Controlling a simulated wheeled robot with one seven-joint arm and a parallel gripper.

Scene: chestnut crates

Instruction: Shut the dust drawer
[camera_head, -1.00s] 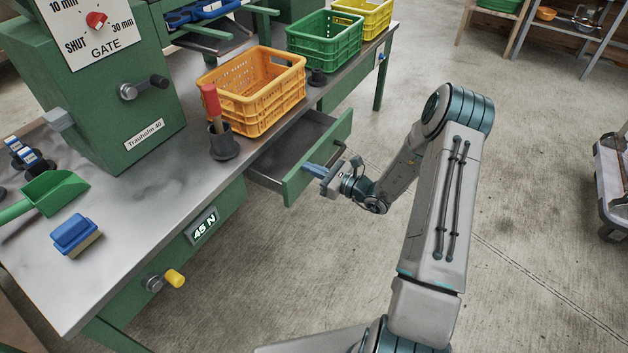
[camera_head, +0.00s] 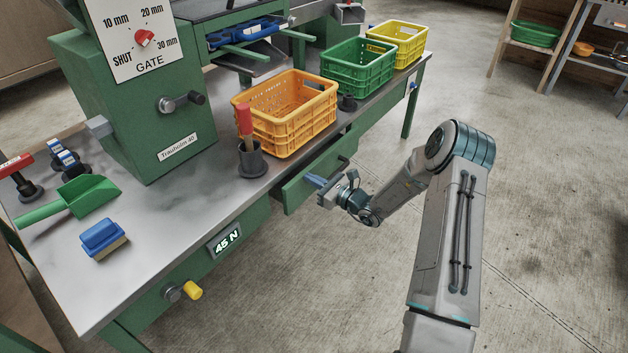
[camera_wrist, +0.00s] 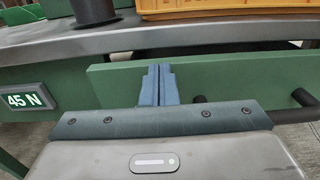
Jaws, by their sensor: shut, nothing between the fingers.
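The dust drawer (camera_head: 305,187) has a green front and sits under the bench top, below the orange crate. Its inside is hidden in the head view. In the wrist view the drawer front (camera_wrist: 235,80) stands slightly out from the bench, with a dark narrow gap under the bench edge. A black handle (camera_wrist: 301,97) is on the right part of the front. My gripper (camera_head: 314,181) is shut and empty, with blue fingertips together. The fingertips (camera_wrist: 158,72) are at the drawer front, left of the handle, apparently touching it.
On the bench (camera_head: 170,225) stand an orange crate (camera_head: 290,135), a green crate (camera_head: 350,80), a yellow crate (camera_head: 405,50) and a cup (camera_head: 252,163) with a red-handled tool. A yellow knob (camera_head: 192,291) sticks out at the front. The floor to the right is clear.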

